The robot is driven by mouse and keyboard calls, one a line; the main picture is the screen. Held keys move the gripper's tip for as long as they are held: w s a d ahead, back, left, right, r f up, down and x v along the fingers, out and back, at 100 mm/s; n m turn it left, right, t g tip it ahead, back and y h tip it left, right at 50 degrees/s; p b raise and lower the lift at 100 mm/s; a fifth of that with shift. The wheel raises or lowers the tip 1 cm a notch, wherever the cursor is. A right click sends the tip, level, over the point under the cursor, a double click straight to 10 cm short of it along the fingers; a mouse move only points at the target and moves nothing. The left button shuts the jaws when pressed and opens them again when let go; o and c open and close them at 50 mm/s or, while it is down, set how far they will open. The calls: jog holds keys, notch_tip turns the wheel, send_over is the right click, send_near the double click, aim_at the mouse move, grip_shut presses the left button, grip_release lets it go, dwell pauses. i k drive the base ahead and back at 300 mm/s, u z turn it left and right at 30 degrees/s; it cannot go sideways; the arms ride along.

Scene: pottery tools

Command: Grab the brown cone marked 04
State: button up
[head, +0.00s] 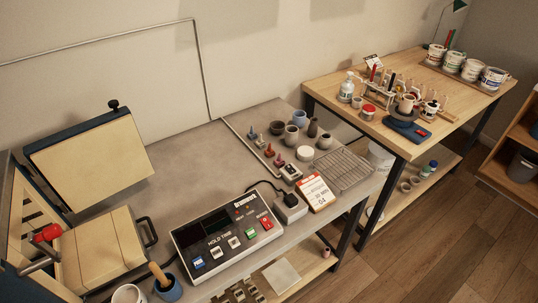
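Several small cones stand in a slanting row on the grey table, left of the small pots. A dark cone (251,133) is at the back, a brownish cone (260,142) comes after it, and a red cone (269,151) and a pinkish-red cone (279,161) stand nearer the front. Any marks on them are too small to read, so I cannot tell which one is marked 04. A small pale block with dark spots (291,173) sits just in front of the row. My gripper is not in view.
A controller box (228,232) with coloured buttons stands in front of the cones. A wire rack (345,168), a card (317,192) that seems to read 04, and small pots (299,118) are to their right. An open kiln (90,165) stands at left. Bare grey tabletop lies left of the cones.

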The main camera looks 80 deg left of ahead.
aim_at(269, 152)
jog(key=u, duration=0.1)
jog(key=i, duration=0.85)
jog(key=u, duration=3.85)
jog(key=i, duration=0.1)
jog(key=z, duration=0.8)
